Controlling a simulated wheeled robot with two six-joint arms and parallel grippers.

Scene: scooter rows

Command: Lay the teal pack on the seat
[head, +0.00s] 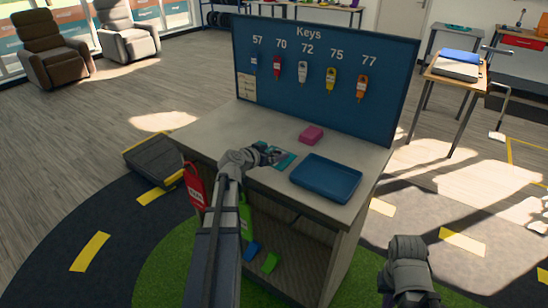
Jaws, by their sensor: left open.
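A flat teal item (284,161), likely the teal pack, lies on the grey counter (228,120) left of the blue tray. My left gripper (270,153) is open at this item and hides part of it; I cannot tell whether they touch. Part of my right arm shows at the lower right, but its fingertips do not show clearly. Seats show on the brown armchair (50,46) and the grey armchair (128,38) at the back left; I cannot tell which seat is meant.
A blue tray (325,177) and a pink block (312,135) are on the counter. The key board (325,50) rises behind them. Red (196,186) and green (246,215) tags hang at the counter's front. A small table (461,75) stands at right.

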